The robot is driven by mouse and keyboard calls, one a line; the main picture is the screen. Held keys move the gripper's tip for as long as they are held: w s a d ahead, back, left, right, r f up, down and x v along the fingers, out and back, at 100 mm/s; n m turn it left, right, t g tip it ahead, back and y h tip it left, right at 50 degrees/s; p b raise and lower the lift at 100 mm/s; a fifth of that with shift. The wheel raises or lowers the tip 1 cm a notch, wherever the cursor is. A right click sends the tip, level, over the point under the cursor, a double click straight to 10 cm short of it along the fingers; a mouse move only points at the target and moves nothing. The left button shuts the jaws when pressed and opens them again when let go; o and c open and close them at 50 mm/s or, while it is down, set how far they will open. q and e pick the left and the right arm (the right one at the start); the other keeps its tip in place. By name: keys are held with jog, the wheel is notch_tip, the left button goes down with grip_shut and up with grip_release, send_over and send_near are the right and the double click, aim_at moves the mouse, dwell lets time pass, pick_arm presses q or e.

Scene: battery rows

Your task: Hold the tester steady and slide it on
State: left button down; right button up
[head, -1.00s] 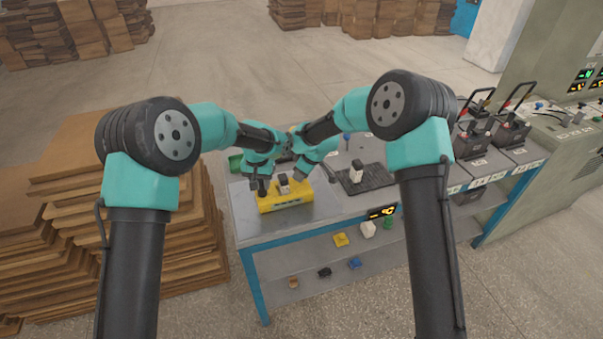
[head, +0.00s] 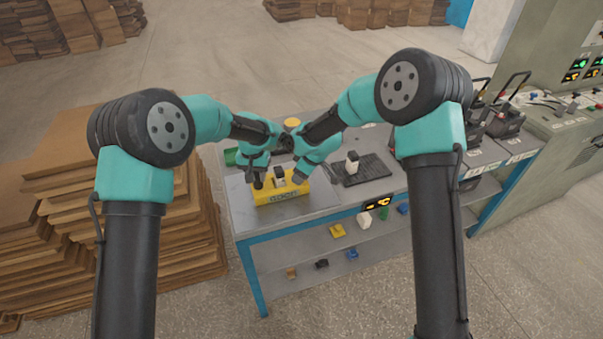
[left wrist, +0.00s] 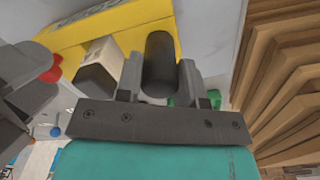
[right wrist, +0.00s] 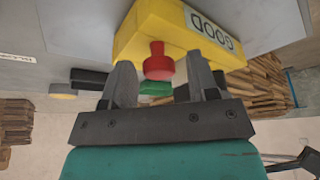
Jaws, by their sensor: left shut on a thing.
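The yellow tester (head: 265,198), labelled GOOD, lies on the grey table at its left part. A black cylindrical grip (left wrist: 160,55) stands up at its left end, and my left gripper (left wrist: 160,85) is shut on it. A white and black block (left wrist: 100,65) sits beside that grip on the tester. In the right wrist view the tester (right wrist: 150,30) has a red knob (right wrist: 158,62) at its end. My right gripper (right wrist: 160,85) is open, with its fingers apart on either side of the red knob. The arms partly hide the tester in the head view.
A black mat (head: 378,170) with a white block (head: 352,160) lies right of the tester. A yellow round thing (head: 291,122) is at the back. The lower shelf (head: 300,278) holds several small coloured parts. Cardboard stacks (head: 150,240) stand at the left.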

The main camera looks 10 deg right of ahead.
jog(key=shift+o, duration=0.2)
jog(key=shift+r, duration=0.1)
jog(key=v, duration=1.1)
jog(key=shift+d+r, duration=0.2)
jog(key=shift+r, duration=0.15)
jog(key=shift+s, duration=0.1)
pick_arm(q)
jog(key=c, duration=0.7)
grip_release()
jog(key=shift+o, duration=0.2)
notch_tip(320, 180, up, 12)
